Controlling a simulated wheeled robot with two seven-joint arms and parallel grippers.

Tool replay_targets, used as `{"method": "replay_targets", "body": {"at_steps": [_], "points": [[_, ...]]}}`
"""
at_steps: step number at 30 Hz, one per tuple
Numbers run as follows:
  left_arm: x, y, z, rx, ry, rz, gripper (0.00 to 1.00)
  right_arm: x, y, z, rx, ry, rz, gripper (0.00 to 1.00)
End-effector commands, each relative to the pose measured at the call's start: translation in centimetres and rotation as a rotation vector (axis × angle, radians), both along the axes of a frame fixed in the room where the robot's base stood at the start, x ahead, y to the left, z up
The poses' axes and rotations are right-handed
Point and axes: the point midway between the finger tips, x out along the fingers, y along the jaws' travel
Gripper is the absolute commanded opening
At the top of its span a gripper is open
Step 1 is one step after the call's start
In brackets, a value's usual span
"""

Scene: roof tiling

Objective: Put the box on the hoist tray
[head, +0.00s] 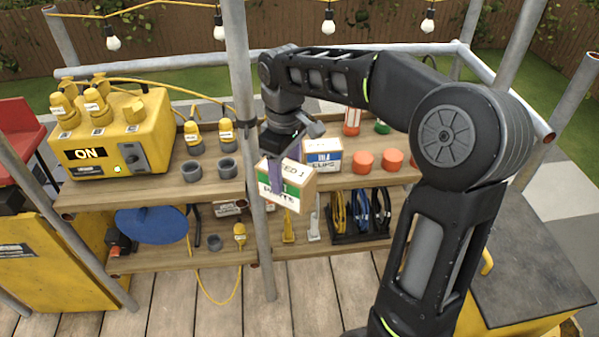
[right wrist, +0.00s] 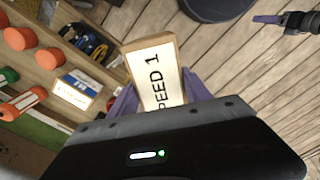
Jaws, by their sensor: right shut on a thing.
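My right gripper (head: 275,178) is shut on a small cardboard box (head: 297,187) with a white and green label. It holds the box in front of the shelf, tilted in the head view. In the right wrist view, the box (right wrist: 153,73) shows a white top reading "PEED 1" between the purple fingers of the right gripper (right wrist: 153,95). My left gripper (right wrist: 268,18) seems to show at the upper right of that view, too small to judge its opening. I cannot identify the hoist tray in either view.
A wooden shelf (head: 215,187) carries a yellow power unit (head: 115,135), grey cups, orange pieces (head: 363,160) and a white-blue box (head: 322,158). A scaffold pole (head: 243,120) stands close left of the held box. A dark round thing (right wrist: 208,8) shows over the plank floor.

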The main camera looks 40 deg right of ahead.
Motion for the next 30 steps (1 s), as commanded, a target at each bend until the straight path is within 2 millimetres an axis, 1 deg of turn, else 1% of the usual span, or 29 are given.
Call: {"method": "replay_targets", "body": {"at_steps": [1,5,6,10,12,15,18,25,26,30], "points": [[0.0,0.0,-0.9,-0.001,-0.001,-0.001,0.58,0.6,0.7,-1.1,0.001,0.001,-0.042,0.00],[0.2,-0.1,-2.6,-0.004,-0.006,-0.001,0.58,2.5,3.0,-3.7,0.002,0.002,-0.188,0.00],[0.3,-0.1,-3.4,-0.006,-0.008,-0.002,0.58,3.2,4.2,-4.8,0.003,0.003,-0.232,0.00],[0.4,-0.2,-5.5,-0.009,-0.014,-0.002,0.58,5.1,8.0,-8.3,0.001,0.005,-0.345,0.00],[0.5,-0.3,-6.2,-0.011,-0.016,-0.001,0.58,5.8,9.8,-9.5,-0.001,0.003,-0.380,0.00],[0.6,-0.3,-6.7,-0.012,-0.019,-0.001,0.58,6.4,11.4,-10.5,-0.001,0.001,-0.412,0.00],[0.6,-0.3,-6.7,-0.012,-0.019,-0.001,0.58,6.6,12.0,-10.8,-0.002,0.000,-0.426,0.00],[0.6,-0.3,-6.6,-0.012,-0.020,-0.001,0.58,6.6,12.1,-10.6,-0.002,0.000,-0.428,0.00],[0.6,-0.3,-6.6,-0.012,-0.020,-0.001,0.57,6.6,12.1,-10.6,-0.002,0.000,-0.428,0.00],[0.6,-0.3,-6.6,-0.012,-0.020,-0.001,0.45,6.6,12.0,-10.6,-0.002,0.000,-0.428,0.00]]}}
